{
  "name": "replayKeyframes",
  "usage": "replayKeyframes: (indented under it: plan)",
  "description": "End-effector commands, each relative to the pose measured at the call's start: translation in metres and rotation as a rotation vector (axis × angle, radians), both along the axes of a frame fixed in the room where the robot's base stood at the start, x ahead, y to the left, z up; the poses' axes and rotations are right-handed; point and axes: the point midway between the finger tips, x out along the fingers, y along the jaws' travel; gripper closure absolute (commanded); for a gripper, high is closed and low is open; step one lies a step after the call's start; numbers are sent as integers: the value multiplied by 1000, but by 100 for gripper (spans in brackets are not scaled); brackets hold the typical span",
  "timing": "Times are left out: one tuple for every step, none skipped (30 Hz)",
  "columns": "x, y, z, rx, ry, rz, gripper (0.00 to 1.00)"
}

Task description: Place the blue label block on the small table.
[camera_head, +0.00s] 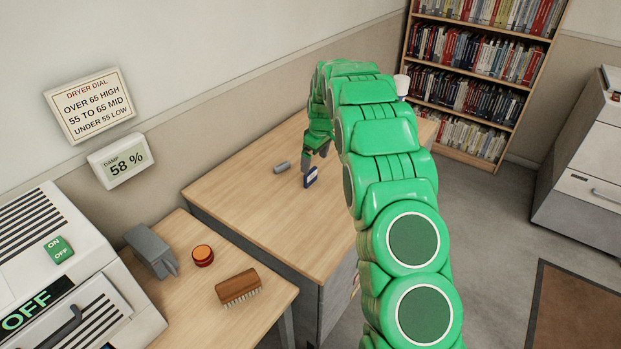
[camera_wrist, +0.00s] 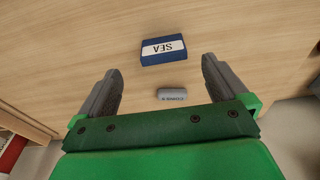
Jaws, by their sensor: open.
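The blue label block (camera_head: 311,177), with a white label reading "SEA", is on the large wooden desk (camera_head: 250,185). In the wrist view the block (camera_wrist: 163,58) lies just beyond my fingertips, roughly centred between them; its lettering appears upside down. My gripper (camera_head: 316,158) is open and empty above the desk, pointing down close to the block; it also shows in the wrist view (camera_wrist: 161,72). I cannot tell its exact height. The smaller wooden table (camera_head: 200,318) stands at the lower left, in front of the desk.
A small grey cylinder (camera_head: 281,167) lies on the desk near the block. The smaller table holds a grey tool (camera_head: 150,250), an orange-topped round tin (camera_head: 202,255) and a brush (camera_head: 238,288). A white machine (camera_head: 75,290) reading OFF is at left. A bookcase (camera_head: 480,75) stands behind.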

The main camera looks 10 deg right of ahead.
Motion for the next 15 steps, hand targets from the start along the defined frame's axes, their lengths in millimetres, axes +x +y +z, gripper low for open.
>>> replayKeyframes:
  plan:
    - [3,0,-2,1,-3,4,0]
    - [4,0,-3,0,-4,6,0]
    - [4,0,-4,1,-5,8,0]
    - [5,0,-6,1,-5,8,0]
    - [5,1,-8,0,-5,9,0]
    - [5,1,-11,1,-5,8,0]
    - [6,1,-14,1,-5,8,0]
    - [6,2,-17,1,-5,8,0]
    - [6,2,-21,1,-6,8,0]
    - [6,3,-24,1,-5,8,0]
    - [6,3,-26,1,-5,8,0]
    - [7,4,-29,1,-5,8,0]
    - [7,4,-30,1,-5,8,0]
    - [7,4,-31,1,-5,8,0]
    - [6,5,-33,1,-4,8,0]
